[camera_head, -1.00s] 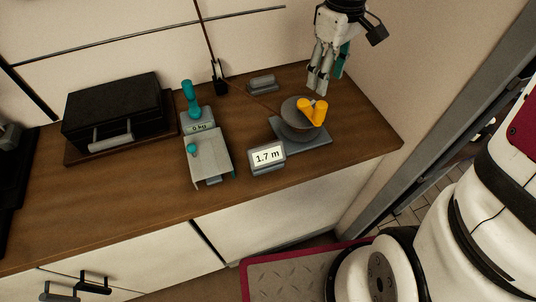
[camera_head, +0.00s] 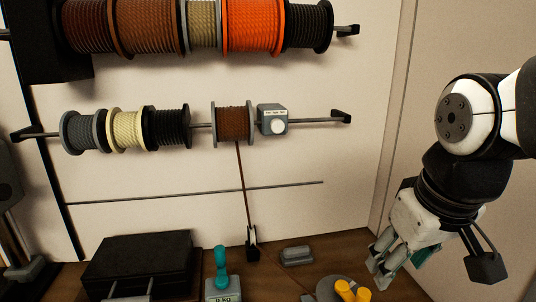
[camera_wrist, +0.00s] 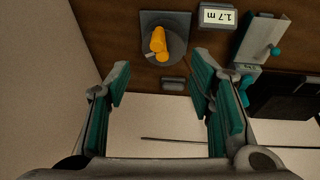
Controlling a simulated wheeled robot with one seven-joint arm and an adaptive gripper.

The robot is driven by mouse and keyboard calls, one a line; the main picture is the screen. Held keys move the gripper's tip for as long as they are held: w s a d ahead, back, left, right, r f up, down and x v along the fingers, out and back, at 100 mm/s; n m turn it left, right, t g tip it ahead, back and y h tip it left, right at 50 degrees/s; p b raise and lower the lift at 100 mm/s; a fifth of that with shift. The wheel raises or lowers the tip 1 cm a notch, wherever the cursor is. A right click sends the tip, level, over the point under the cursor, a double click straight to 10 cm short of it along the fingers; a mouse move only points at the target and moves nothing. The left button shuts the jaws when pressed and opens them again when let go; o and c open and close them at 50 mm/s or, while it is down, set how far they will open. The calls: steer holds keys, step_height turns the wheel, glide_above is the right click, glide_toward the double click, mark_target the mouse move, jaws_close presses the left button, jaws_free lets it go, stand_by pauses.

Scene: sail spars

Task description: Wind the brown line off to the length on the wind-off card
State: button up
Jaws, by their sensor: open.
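The brown line spool (camera_head: 234,123) hangs on the lower wall rod. Its line (camera_head: 241,180) runs down to a small black guide (camera_head: 252,243) at the counter's back. The winder's grey drum (camera_head: 327,286) and orange crank (camera_head: 350,291) are cut by the bottom edge; the crank also shows in the wrist view (camera_wrist: 158,42). A grey box with a white face (camera_wrist: 218,16) reads "1.7 m"; I cannot tell whether it is the wind-off card. My gripper (camera_head: 385,270) is open and empty, right of the winder in the head view; its fingers spread in the wrist view (camera_wrist: 160,82).
Other spools (camera_head: 128,129) share the rod with a grey box with a round white face (camera_head: 272,120). A teal-handled device (camera_head: 221,270) and a black case (camera_head: 140,265) stand on the counter. A small grey block (camera_head: 297,255) lies behind the winder. A wall is at right.

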steer(key=s+m+t, duration=0.1)
steer(key=s, duration=0.1)
steer(key=s+m+t, duration=0.1)
steer(key=s, duration=0.2)
steer(key=shift+a+b, duration=0.1)
steer(key=shift+b, duration=0.3)
steer(key=shift+r, duration=0.1)
stand_by(0.3)
